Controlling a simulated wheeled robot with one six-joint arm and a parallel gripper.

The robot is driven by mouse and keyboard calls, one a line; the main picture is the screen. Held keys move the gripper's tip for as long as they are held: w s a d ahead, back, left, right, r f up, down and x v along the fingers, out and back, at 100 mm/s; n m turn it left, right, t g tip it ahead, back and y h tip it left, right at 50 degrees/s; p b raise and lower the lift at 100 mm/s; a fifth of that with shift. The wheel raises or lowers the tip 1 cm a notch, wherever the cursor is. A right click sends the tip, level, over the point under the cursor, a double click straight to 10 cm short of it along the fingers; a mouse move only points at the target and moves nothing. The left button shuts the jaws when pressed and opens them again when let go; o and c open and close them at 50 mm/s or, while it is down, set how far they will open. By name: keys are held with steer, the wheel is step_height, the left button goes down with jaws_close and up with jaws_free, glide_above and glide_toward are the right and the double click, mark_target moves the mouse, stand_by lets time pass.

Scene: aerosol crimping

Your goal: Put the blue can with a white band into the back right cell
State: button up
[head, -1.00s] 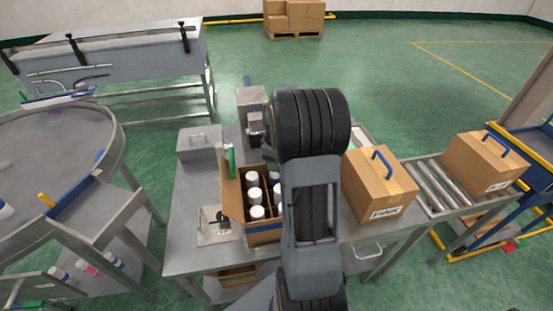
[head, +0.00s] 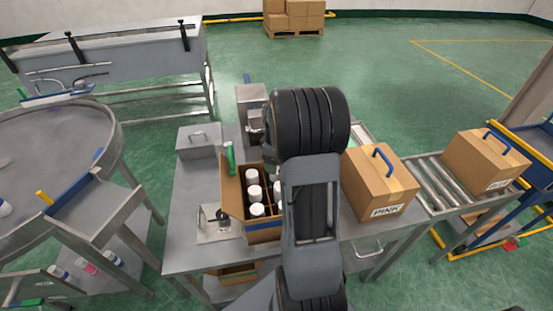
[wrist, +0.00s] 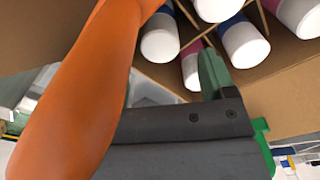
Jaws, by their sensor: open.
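In the head view an open carton (head: 229,196) with cells holds several white-topped cans (head: 253,192). In the wrist view, the carton holds white-ended cans with blue bodies (wrist: 243,40) and pink bodies (wrist: 192,68). I cannot tell which, if any, is the blue can with a white band, and the back right cell is hidden behind my arm in the head view. My gripper (wrist: 185,122) is open; its dark body and a green part show close beside the carton. A long orange shape (wrist: 75,95) crosses the wrist view; I cannot tell what it is. Nothing is visibly held.
A closed carton marked PINK (head: 380,185) stands right of my arm, with rollers (head: 432,185) and another carton (head: 485,163) beyond. A grey metal box (head: 199,140) sits behind left on the table. A round table (head: 60,140) stands left; several cans (head: 87,268) lie on a lower rack.

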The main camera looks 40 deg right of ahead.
step_height(320, 180, up, 14)
steer(key=shift+b, duration=0.35)
steer(key=shift+s+f, duration=0.1)
steer(key=shift+f, duration=0.05)
stand_by(0.6)
